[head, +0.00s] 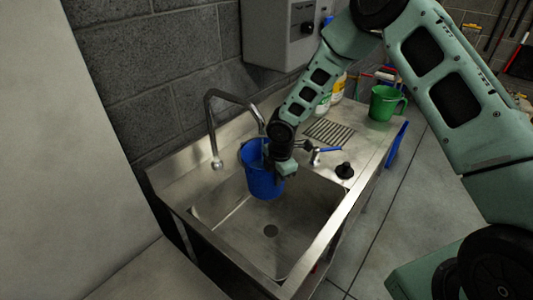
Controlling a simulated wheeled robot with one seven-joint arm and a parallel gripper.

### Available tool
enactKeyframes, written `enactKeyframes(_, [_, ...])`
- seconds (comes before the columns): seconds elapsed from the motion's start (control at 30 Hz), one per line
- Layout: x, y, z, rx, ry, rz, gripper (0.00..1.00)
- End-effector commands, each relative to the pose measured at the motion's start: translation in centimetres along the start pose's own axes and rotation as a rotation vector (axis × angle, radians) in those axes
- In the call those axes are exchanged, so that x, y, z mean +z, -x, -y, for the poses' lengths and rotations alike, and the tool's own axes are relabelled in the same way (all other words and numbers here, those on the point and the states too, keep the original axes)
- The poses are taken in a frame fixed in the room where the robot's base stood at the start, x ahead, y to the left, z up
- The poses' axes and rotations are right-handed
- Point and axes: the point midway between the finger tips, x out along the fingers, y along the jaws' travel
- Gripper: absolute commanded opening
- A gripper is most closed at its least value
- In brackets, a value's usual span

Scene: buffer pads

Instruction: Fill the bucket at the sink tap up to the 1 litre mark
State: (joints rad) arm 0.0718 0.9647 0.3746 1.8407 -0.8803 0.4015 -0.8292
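A blue bucket (263,184) is upright over the back part of the steel sink basin (232,221). I cannot tell whether its base touches the basin floor. The curved tap spout (211,121) reaches over the bucket's open top. Water flow, the water level and the 1 litre mark cannot be made out. My gripper (281,167) is at the bucket's right rim and appears shut on it; the fingertips are largely hidden. A tap lever with a blue handle (328,149) is to the right of the bucket.
A black stopper (345,171) sits on the counter right of the basin. A green jug (384,104) stands farther back, past the ribbed drainboard (329,131). Bottles (338,88) stand behind my arm. A grey wall box (280,33) hangs above. The front basin around the drain (270,231) is clear.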

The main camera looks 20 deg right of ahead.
Motion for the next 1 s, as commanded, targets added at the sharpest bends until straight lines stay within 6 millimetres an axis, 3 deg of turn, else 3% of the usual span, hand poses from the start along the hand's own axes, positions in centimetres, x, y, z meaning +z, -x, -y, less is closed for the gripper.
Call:
enactKeyframes(0.57, [0.0, 0.1, 0.2, 0.005, 0.002, 0.0, 0.0])
enactKeyframes(1.0, [0.0, 0.5, 7.0, 0.005, 0.003, 0.001, 0.0])
